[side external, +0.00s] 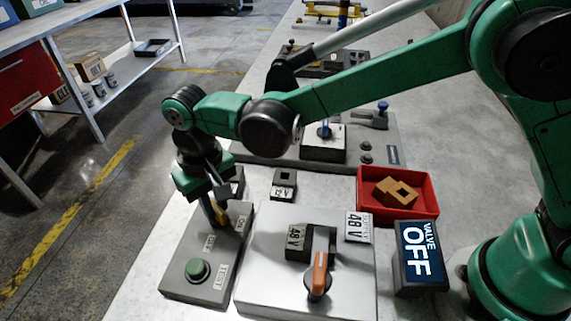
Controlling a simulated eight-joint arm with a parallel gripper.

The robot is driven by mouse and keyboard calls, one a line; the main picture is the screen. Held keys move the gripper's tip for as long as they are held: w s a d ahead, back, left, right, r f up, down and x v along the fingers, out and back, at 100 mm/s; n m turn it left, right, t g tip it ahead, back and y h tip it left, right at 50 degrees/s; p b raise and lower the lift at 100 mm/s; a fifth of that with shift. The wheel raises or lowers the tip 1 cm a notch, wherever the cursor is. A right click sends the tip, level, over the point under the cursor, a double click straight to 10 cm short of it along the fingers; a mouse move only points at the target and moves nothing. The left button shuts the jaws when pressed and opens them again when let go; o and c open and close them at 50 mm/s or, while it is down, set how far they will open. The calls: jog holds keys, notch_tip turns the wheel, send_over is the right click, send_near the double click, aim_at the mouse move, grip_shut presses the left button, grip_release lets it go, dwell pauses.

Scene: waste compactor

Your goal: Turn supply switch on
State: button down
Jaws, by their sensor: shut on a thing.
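My gripper (213,208) points down over the far part of a dark grey control panel (188,285). It is shut on a small yellow lever (221,215), partly hidden by the fingers. Small white labels lie beside the lever, one to its right and one in front; their text is hard to read from here. A green round button (197,268) sits at the panel's near end beside a TEST label.
A display (420,262) reads VALVE OFF. A red tray (427,209) holds a tan block (396,192). Behind is another grey panel with a blue-topped knob (383,106). A shelf stands at left, across open floor.

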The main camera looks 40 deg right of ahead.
aim_at(215, 206)
jog(key=n, duration=0.7)
dwell(0.6)
jog(key=c, duration=0.8)
grip_release()
jog(key=shift+r, duration=2.85)
